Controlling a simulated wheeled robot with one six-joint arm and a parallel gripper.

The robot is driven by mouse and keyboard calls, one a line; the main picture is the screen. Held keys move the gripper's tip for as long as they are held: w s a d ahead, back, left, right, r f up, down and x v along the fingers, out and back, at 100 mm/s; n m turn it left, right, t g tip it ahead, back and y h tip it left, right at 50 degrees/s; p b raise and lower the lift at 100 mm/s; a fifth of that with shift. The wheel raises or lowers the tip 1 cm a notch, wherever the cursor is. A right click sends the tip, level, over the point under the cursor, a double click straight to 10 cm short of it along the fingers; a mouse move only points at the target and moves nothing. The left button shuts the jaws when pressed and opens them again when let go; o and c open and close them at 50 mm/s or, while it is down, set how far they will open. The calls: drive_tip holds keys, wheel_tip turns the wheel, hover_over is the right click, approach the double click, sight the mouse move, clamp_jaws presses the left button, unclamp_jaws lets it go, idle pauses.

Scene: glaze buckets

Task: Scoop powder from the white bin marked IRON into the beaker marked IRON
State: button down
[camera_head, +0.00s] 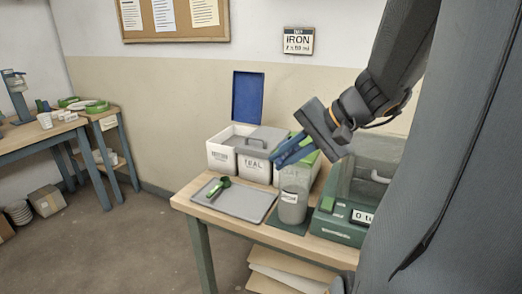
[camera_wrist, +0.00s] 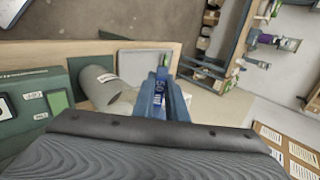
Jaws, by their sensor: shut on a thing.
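My gripper (camera_head: 281,157) has blue fingers and hangs over the right-hand bins. In the wrist view its fingers (camera_wrist: 161,80) are closed around a small dark blue thing (camera_wrist: 159,99), whose shape is mostly hidden. A grey beaker (camera_head: 292,207) with a white label stands upright below, and it also shows in the wrist view (camera_wrist: 98,88). White bins stand behind: the left bin (camera_head: 219,157) is open, its blue lid (camera_head: 247,97) raised. The middle bin (camera_head: 254,169) has a grey lid; the right one has a green lid (camera_head: 311,161), partly hidden. The bin labels are too small to read surely. A green scoop (camera_head: 218,186) lies apart from my gripper.
The scoop lies on a grey tray (camera_head: 250,207) at the table's left. A green scale (camera_head: 343,228) with a clear cover is right of the beaker. Another table (camera_head: 60,130) stands far left, with open floor between.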

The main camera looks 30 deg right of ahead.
drive_tip(key=shift+r+g+h+p, duration=0.8)
drive_tip(key=shift+g+h+p, duration=0.45)
drive_tip(key=shift+p, duration=3.35)
drive_tip(key=r+g+h+p, duration=0.1)
drive_tip(key=g+h+p, duration=0.1)
drive_tip(key=p, duration=1.2)
drive_tip(key=shift+r+g, duration=0.2)
drive_tip(key=shift+g, duration=0.35)
drive_tip(key=shift+p, duration=0.5)
drive_tip(key=shift+a+r+g+h, duration=0.1)
drive_tip(key=shift+g+h, duration=0.35)
drive_tip(key=shift+g, duration=0.05)
drive_tip(key=shift+r, duration=0.1)
